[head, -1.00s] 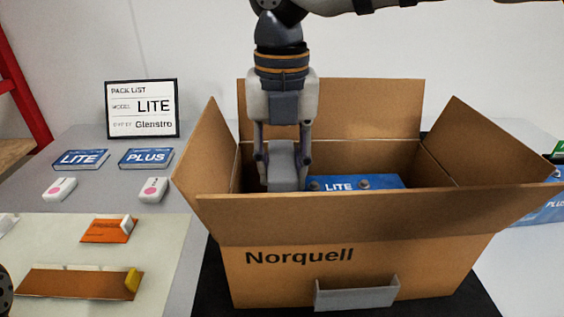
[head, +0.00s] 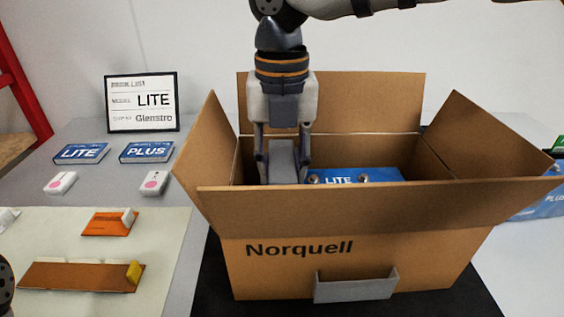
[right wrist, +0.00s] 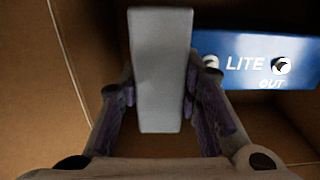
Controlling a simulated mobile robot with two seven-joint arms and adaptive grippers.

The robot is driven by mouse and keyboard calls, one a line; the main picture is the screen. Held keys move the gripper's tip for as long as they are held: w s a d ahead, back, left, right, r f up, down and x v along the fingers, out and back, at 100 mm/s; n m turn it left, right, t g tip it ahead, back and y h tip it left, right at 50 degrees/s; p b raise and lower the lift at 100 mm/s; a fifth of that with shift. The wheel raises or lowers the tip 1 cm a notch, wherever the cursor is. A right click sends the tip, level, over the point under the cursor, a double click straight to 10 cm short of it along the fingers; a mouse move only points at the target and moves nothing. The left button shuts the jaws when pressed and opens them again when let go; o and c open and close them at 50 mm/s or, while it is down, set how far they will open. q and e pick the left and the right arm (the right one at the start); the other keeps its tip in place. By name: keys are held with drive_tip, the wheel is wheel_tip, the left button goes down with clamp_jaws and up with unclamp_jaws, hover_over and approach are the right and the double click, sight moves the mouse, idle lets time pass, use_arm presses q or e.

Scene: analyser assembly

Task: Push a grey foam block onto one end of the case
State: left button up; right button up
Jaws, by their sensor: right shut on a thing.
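My right gripper (head: 282,155) is shut on a grey foam block (head: 281,165), inside the open cardboard box, at the left end of the blue LITE case (head: 357,175). In the right wrist view the block (right wrist: 160,75) stands between the fingers, just left of the case (right wrist: 250,70). I cannot tell whether block and case touch. The front box wall hides their lower parts in the head view. The case has round fittings on its face.
The Norquell box (head: 405,255) has its flaps spread outward. A grey channel-shaped piece (head: 355,286) is at its front. Left are LITE (head: 80,153) and PLUS (head: 146,151) booklets, small white devices and a pack list sign (head: 141,104). Another blue PLUS case (head: 540,205) lies right.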

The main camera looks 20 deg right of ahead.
drive_tip(key=shift+f, duration=0.35)
idle(0.4)
drive_tip(key=o, duration=1)
drive_tip(key=shift+r+p, duration=1.35)
drive_tip(key=shift+r, duration=1.3)
drive_tip(key=shift+r+p, duration=0.4)
drive_tip(key=shift+r, duration=0.6)
use_arm(q)
drive_tip(key=shift+t, duration=0.9)
drive_tip(key=w+r, duration=0.4)
drive_tip(key=shift+w+r, duration=0.1)
use_arm(e)
drive_tip(key=shift+f, duration=0.1)
